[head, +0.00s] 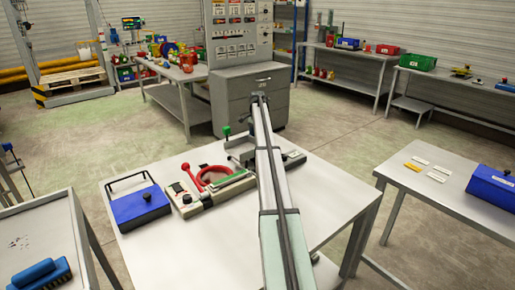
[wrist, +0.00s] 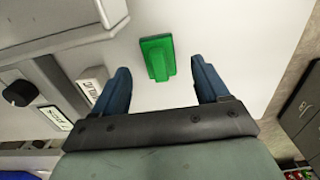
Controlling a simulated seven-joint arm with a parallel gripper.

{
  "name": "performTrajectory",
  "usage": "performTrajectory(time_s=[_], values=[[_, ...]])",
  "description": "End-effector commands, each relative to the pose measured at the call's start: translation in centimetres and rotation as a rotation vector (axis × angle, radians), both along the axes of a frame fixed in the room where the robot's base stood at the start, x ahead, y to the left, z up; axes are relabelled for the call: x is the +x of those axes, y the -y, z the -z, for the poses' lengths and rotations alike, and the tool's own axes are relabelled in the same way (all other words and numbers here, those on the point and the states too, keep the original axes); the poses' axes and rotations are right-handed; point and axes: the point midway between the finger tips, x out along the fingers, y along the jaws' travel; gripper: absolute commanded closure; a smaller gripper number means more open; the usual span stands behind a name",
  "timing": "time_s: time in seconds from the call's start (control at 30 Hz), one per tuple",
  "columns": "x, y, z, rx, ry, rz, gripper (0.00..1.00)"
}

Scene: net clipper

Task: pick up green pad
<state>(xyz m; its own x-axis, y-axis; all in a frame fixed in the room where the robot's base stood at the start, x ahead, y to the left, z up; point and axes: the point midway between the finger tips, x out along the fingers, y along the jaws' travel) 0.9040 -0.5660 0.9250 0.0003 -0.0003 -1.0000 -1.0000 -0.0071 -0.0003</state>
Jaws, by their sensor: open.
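In the wrist view a bright green pad (wrist: 157,58), a stepped block, lies on a pale table top (wrist: 240,35). My gripper (wrist: 160,66) is open, with one blue finger on each side of the pad's lower part as seen in the picture. Gaps show between both fingers and the pad, and nothing is held. The height of the fingertips over the table is hard to tell. In the head view my arm crosses the table and hides the gripper; I cannot make out the pad there for certain.
A device with a red ring (head: 212,177) stands on the table left of my arm, beside a blue box (head: 139,205). In the wrist view, grey equipment with a black knob (wrist: 18,93) is close to the left finger. The table's right part is clear.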

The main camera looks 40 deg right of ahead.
Motion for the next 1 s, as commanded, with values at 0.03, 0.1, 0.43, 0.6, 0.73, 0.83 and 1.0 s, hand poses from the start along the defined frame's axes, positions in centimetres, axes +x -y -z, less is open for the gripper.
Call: performTrajectory(time_s=[0.03, 0.1, 0.43, 0.6, 0.73, 0.83, 1.0], values=[[-0.1, 0.0, 0.8, 0.001, -0.001, 0.0, 0.26], [-0.1, 0.0, 1.8, 0.001, -0.001, 0.0, 0.26], [0.0, 0.0, 3.0, 0.0, 0.0, 0.0, 0.26], [-0.1, 0.0, 3.0, 0.0, 0.0, 0.0, 0.39], [-0.1, 0.0, 3.0, 0.0, 0.0, 0.0, 0.51], [-0.1, 0.0, 3.0, 0.0, 0.0, 0.0, 0.61], [-0.1, 0.0, 3.0, 0.0, 0.0, 0.0, 0.77]])
